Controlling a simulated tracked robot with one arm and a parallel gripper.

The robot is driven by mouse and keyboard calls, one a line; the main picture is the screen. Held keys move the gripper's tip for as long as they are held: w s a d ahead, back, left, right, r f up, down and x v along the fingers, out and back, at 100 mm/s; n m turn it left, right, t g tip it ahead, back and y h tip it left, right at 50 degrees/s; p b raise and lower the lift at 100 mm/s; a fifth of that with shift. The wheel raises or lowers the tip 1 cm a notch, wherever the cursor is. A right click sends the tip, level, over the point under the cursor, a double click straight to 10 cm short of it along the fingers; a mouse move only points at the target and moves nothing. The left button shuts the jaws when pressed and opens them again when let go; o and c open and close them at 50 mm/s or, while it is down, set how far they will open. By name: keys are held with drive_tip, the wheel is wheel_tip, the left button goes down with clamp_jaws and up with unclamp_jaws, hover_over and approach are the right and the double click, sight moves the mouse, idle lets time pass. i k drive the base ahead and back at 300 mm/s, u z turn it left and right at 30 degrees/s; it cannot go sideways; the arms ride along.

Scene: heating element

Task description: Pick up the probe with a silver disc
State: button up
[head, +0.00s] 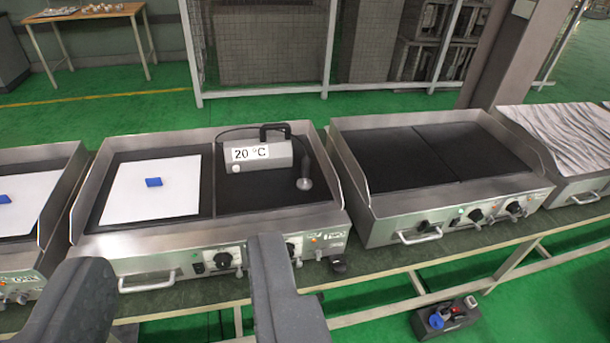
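The probe with a silver disc (304,184) lies on the right half of the dark plate of the middle griddle (130,229), beside the thermometer unit (270,163). The unit has a black handle and a label reading 20 °C. A thin dark cable shows near the unit. My gripper (190,285) is open and empty at the bottom of the view, with its two dark fingers wide apart. It is nearer to me than the griddle, below and left of the probe in the picture.
White sheets with blue pieces lie on the middle griddle's left half (152,190) and the left griddle (25,200). A bare griddle (410,160) stands right. Raised metal walls edge each griddle. A dark box (445,318) is on the green floor.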

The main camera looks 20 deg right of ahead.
sight(304, 183)
drive_tip(key=z, duration=0.4)
drive_tip(key=i, duration=1.45)
drive_tip(key=u, duration=0.45)
